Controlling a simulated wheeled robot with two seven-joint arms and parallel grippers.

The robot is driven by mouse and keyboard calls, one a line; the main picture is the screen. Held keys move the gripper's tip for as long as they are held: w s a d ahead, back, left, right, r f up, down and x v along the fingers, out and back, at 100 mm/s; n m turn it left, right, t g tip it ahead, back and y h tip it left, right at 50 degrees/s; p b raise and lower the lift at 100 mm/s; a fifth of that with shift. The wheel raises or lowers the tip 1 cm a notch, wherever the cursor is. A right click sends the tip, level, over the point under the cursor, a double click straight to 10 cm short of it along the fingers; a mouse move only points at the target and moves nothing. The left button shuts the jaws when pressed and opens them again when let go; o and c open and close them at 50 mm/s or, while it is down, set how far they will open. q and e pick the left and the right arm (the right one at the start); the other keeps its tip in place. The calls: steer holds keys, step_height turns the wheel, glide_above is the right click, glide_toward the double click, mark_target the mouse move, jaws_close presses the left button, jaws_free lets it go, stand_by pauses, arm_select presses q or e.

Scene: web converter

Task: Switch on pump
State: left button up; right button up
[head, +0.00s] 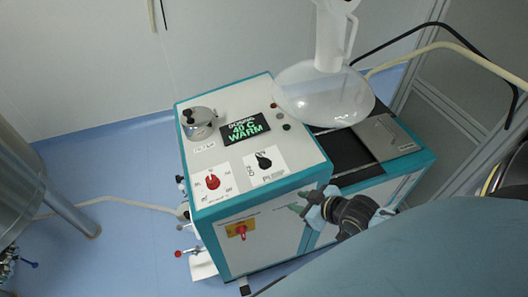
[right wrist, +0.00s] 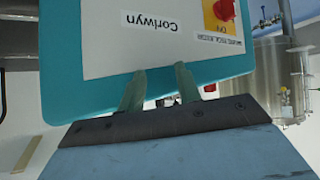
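The teal-edged machine (head: 270,215) stands in the middle of the head view. Its top panel has a red knob (head: 212,181), a black knob (head: 263,161) and a lit display (head: 245,129) reading "40 C WARM". The small knob labels are too blurred to read. A red switch on a yellow plate (head: 241,231) sits on the front face; it also shows in the right wrist view (right wrist: 222,10). My right gripper (head: 298,203) is in front of the front face, right of that switch. In the right wrist view its fingers (right wrist: 158,88) are apart, with nothing seen between them.
A small metal pot (head: 198,122) is at the panel's back left. A steel tank (head: 25,190) stands at the left edge. Blue floor (head: 110,170) lies between tank and machine.

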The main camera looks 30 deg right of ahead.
steer(key=n+t+y, duration=0.1)
glide_toward(268, 160)
steer(key=s+a+f, duration=0.2)
steer(key=s+f, duration=0.1)
steer(key=s, duration=0.1)
steer(key=w+d+r+t+y, duration=0.1)
steer(key=w+d+r+t, duration=0.1)
steer(key=d, duration=0.1)
arm_select(q)
steer(key=shift+w+f+b, duration=0.2)
steer(key=shift+b, duration=0.25)
arm_select(e)
steer(key=x, duration=1.3)
steer(key=shift+f, duration=0.1)
steer(key=shift+c, duration=0.2)
jaws_close()
